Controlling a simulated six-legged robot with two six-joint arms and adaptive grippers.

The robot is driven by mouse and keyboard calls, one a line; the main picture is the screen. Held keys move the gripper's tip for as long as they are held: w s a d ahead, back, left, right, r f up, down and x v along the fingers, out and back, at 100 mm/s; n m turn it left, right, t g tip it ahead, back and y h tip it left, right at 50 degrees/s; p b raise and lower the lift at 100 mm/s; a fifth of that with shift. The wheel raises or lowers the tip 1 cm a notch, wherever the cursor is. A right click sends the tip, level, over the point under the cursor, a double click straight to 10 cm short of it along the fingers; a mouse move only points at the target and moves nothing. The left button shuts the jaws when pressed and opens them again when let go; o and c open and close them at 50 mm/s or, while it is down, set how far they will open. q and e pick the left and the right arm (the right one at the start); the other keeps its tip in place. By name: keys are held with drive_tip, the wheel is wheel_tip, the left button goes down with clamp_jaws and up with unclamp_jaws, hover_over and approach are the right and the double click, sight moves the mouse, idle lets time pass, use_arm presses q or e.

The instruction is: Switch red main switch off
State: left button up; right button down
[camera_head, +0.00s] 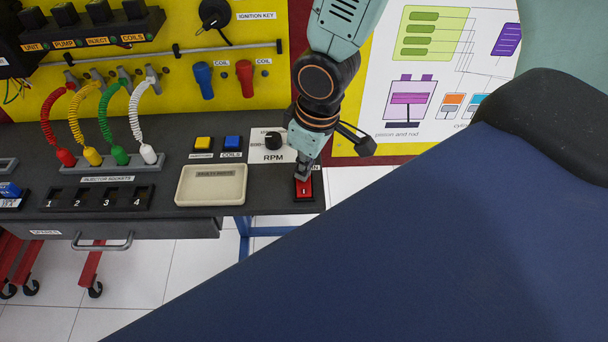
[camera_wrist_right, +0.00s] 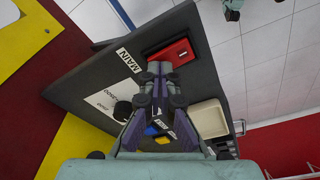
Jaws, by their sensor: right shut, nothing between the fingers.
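The red main switch (camera_head: 304,190) sits at the right end of the dark bench top, with a "1" mark showing on its near part. It also shows in the right wrist view (camera_wrist_right: 174,53), beside the "MAIN" label (camera_wrist_right: 128,60). My right gripper (camera_head: 303,174) is shut and empty, pointing down at the far edge of the switch. In the right wrist view its fingertips (camera_wrist_right: 161,68) are together right by the switch; I cannot tell whether they touch it. The gripper hides part of the switch and its label in the head view. My left gripper is not in view.
The RPM knob (camera_head: 273,140), a yellow button (camera_head: 203,144) and a blue button (camera_head: 233,142) lie left of the gripper. A beige tray (camera_head: 212,201) is left of the switch. Injector plugs with coiled cables (camera_head: 107,157) stand further left. The bench ends just right of the switch.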

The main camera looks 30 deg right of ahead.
drive_tip(key=shift+f, duration=0.3)
drive_tip(key=shift+r, duration=0.15)
wheel_tip(320, 180, up, 7)
drive_tip(key=p, duration=0.6)
idle(0.4)
idle(0.3)
